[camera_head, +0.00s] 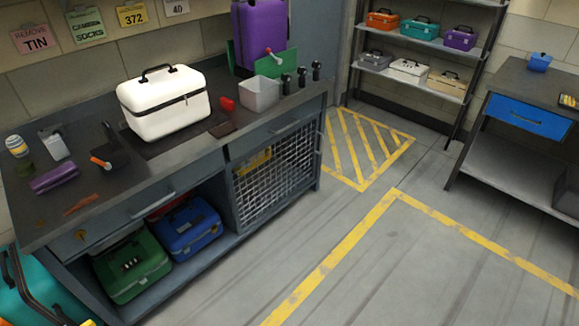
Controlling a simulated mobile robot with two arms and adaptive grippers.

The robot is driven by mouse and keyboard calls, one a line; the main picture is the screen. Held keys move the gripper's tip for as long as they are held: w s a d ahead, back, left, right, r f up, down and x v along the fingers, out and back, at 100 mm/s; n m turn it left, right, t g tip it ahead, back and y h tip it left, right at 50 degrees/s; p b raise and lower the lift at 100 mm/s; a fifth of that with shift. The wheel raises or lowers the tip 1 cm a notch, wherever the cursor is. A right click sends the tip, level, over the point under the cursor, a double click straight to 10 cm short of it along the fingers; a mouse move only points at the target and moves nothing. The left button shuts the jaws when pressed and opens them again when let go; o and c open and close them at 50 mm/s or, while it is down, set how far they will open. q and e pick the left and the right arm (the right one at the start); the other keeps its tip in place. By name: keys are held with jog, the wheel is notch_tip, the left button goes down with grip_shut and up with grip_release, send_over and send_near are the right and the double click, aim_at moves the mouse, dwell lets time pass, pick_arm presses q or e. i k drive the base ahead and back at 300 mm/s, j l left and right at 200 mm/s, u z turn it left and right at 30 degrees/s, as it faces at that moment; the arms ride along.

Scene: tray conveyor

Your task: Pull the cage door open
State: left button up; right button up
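The cage door (277,183) is a wire mesh panel in a grey frame, at the right end of the workbench (131,198), below the countertop. It looks shut. A small yellow thing shows behind its mesh at the upper left. A vertical bar at the door's right edge may be its handle, but I cannot tell for sure. Neither of my grippers is in this view.
On the benchtop are a white case (165,103), a grey bin (259,94) and loose tools. A green case (132,263) and a blue case (187,228) sit on the open lower shelf. The floor (400,262) before the cage door is clear, with yellow lines.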

aim_at(229, 176)
jog(key=i+l, duration=1.15)
jog(key=i+l+z, duration=0.05)
